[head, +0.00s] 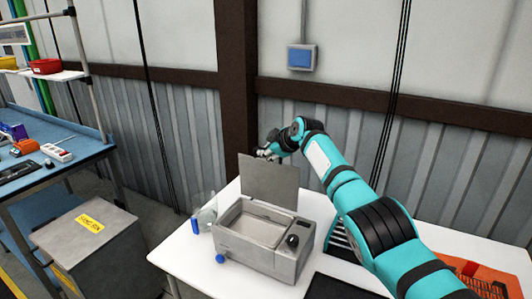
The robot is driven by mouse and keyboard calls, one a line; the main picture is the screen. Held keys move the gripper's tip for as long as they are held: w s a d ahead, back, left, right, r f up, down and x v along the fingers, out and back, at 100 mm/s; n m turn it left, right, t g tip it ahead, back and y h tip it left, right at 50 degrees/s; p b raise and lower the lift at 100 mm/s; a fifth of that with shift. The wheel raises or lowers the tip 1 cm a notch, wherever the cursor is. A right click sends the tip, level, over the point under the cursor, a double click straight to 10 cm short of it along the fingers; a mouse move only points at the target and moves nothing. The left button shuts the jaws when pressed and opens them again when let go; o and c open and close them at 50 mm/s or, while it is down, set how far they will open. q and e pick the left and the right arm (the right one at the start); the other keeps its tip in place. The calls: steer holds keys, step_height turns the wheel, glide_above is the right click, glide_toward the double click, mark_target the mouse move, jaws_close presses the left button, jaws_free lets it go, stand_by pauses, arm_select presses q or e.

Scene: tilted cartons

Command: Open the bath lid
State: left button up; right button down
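The grey bath (262,243) stands on a white table in the middle of the head view. Its lid (268,181) stands about upright at the back edge, and the basin inside shows uncovered. My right arm comes in from the right and reaches behind the lid. My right gripper (266,152) is at the lid's top edge, partly hidden behind it; I cannot tell whether its fingers touch the lid or are open or shut. My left gripper is not in view.
Clear glassware (205,212) stands left of the bath. A dark rack (341,240) and an orange basket (480,278) are on the right. A grey box (88,240) and a blue workbench (60,158) are at left. The wall is close behind.

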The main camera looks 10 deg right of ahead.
steer(key=c, duration=1.4)
jaws_free()
steer(key=shift+a, duration=0.1)
